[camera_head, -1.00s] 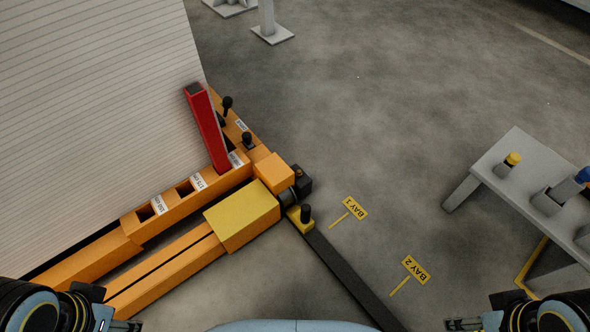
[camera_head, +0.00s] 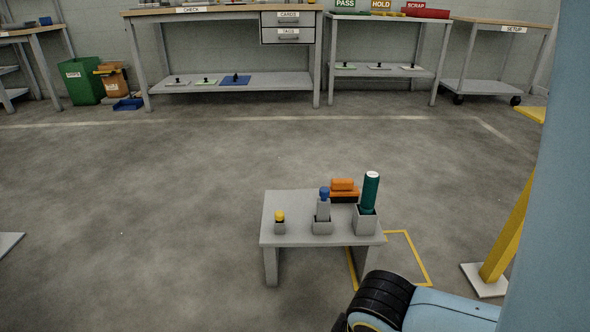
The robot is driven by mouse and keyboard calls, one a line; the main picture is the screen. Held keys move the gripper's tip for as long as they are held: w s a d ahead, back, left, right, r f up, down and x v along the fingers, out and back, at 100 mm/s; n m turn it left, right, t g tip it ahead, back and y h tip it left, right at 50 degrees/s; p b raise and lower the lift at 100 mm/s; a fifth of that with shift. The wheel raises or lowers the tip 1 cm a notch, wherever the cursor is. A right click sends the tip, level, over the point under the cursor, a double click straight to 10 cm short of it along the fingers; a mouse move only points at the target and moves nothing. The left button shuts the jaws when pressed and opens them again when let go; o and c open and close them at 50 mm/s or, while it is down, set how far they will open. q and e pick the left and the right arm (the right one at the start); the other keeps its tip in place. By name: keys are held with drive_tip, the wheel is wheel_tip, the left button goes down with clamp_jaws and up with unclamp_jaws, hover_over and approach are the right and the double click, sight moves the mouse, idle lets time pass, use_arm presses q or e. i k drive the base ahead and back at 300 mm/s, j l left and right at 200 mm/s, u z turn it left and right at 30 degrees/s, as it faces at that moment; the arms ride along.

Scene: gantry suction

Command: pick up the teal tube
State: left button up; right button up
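The teal tube (camera_head: 370,192) stands upright in a grey square holder (camera_head: 365,220) at the right end of a low grey table (camera_head: 285,210). It has a pale top. No gripper fingers show in the view. Part of my arm, pale blue with a black ribbed joint, is at the lower right, in front of the table and apart from the tube. A large pale blue part of mine covers the right edge.
An orange and black item (camera_head: 343,190) lies behind. A yellow post (camera_head: 507,235) stands at right. Floor left is open; a workbench (camera_head: 220,12) is at the back.

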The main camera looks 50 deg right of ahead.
sight(371, 179)
drive_tip(key=z, duration=2.1)
